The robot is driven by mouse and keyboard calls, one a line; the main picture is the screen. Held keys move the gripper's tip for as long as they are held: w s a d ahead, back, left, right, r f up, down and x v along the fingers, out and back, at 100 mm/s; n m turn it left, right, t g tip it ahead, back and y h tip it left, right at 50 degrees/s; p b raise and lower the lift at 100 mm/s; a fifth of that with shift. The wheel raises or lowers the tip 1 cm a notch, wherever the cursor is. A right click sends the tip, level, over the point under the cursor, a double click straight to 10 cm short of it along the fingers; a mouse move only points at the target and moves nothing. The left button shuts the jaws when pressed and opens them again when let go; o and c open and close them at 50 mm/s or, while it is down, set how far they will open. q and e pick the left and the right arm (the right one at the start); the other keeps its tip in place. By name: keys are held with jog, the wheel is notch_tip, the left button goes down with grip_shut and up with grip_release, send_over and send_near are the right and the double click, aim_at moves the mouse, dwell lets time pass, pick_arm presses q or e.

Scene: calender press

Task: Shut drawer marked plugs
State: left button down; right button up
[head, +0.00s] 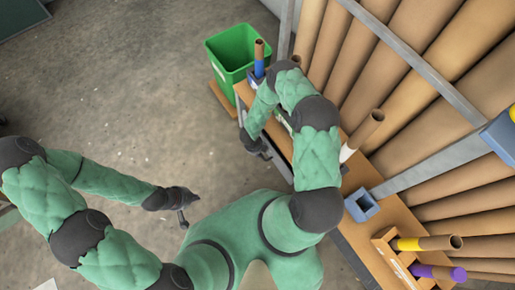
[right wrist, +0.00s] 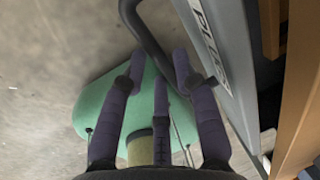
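The drawer marked plugs (right wrist: 222,62) shows in the right wrist view as a grey front with a partly cut-off "PLU" label. A dark bar handle (right wrist: 148,38) stands off this front. My right gripper (right wrist: 160,68) is open, its fingertips at the handle's lower end, which lies between them; I cannot tell whether they touch. In the head view my right gripper (head: 257,149) is beside the bench's left side, and my arm hides much of the drawer there. How far the drawer stands out is unclear. My left gripper (head: 185,209) is empty, with fingers apart, over bare floor.
A wooden bench (head: 362,178) runs along a rack of large brown rolls (head: 440,70). On it are a blue square holder (head: 362,205) and a wooden rack (head: 392,258) with yellow and purple-ended tubes. A green bin (head: 231,52) stands at its far end. Floor to the left is clear.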

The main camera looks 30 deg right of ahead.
grip_shut()
jog(key=shift+w+d, duration=0.2)
jog(key=shift+d, duration=2.1)
jog(key=o, duration=0.6)
grip_release()
jog(key=shift+d, duration=0.1)
jog(key=shift+o, duration=0.2)
